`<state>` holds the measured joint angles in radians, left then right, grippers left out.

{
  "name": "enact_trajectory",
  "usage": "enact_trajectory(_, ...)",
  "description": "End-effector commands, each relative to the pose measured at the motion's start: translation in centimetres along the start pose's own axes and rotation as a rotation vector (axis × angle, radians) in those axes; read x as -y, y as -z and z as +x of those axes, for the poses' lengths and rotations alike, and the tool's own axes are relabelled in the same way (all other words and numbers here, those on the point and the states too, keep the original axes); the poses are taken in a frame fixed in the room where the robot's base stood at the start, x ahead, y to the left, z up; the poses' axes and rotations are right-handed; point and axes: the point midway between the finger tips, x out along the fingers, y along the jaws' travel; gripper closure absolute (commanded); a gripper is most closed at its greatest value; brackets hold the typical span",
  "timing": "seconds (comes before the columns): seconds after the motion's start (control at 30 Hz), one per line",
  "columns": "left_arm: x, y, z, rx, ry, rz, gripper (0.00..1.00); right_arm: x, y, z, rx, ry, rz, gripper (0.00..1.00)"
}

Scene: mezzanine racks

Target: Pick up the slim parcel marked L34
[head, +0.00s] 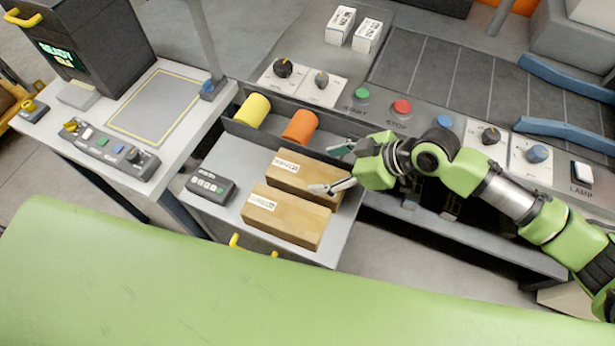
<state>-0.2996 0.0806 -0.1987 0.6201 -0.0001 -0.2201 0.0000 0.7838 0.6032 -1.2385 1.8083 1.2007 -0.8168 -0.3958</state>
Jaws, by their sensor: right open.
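Two slim brown parcels lie side by side on a pulled-out grey drawer (225,155). The back parcel (309,181) and the front parcel (288,218) each carry a white label on the left end, and the print is too small to read for certain. My right gripper (333,169) is open at the right end of the back parcel. One finger shows beyond that end and the other over its near right part; I cannot tell whether they touch it. My left gripper is not in view.
A yellow roll (252,110), an orange roll (300,127) and a dark remote (210,187) share the drawer. Behind is a console with knobs, a green button (361,95), a red button (402,107) and two white boxes (341,24). A side table (190,88) stands left.

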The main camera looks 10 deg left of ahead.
Motion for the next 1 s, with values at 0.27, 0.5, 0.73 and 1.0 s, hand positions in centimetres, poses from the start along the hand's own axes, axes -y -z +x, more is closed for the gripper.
enact_trajectory(0.27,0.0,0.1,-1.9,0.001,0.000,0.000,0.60,0.2,-0.1,3.5,0.000,0.002,0.002,0.33)
enact_trajectory(0.5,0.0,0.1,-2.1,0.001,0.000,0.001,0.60,0.1,-0.3,5.1,0.001,-0.001,0.000,0.33)
enact_trajectory(0.73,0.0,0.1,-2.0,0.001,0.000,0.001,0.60,0.1,-0.4,5.1,0.001,0.000,0.000,0.49)
enact_trajectory(1.0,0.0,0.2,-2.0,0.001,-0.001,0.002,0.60,0.1,-0.1,5.0,-0.005,-0.002,-0.001,0.79)
